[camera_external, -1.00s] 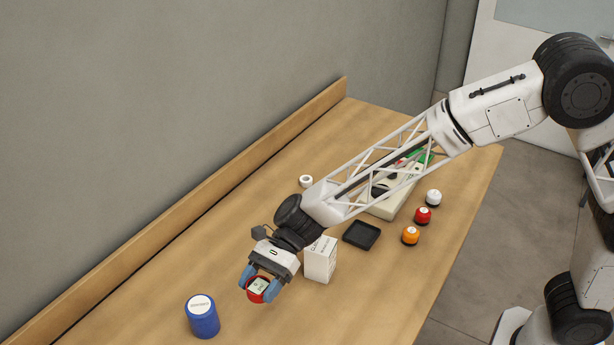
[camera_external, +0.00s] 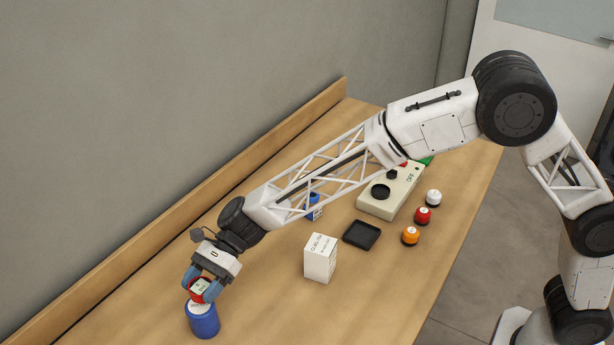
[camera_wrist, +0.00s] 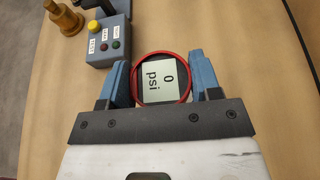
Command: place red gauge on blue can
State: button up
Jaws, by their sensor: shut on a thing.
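The can does not show in the wrist view.
A white box (camera_external: 320,259) stands right of the gripper. A black tray (camera_external: 362,235), a beige device (camera_external: 389,195) and several small round pieces, including an orange one (camera_external: 410,236), lie further right. A wooden ledge (camera_external: 180,215) runs along the wall. The wrist view shows a button box (camera_wrist: 107,40).

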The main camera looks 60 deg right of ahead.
aim_at(197, 297)
jog(key=shift+w+a, duration=0.4)
jog(key=shift+w, duration=0.25)
jog(key=shift+f, duration=0.1)
jog(key=shift+f, duration=1.7)
jog(key=shift+f, duration=0.1)
jog(key=o, duration=1)
jog(key=v, duration=1.2)
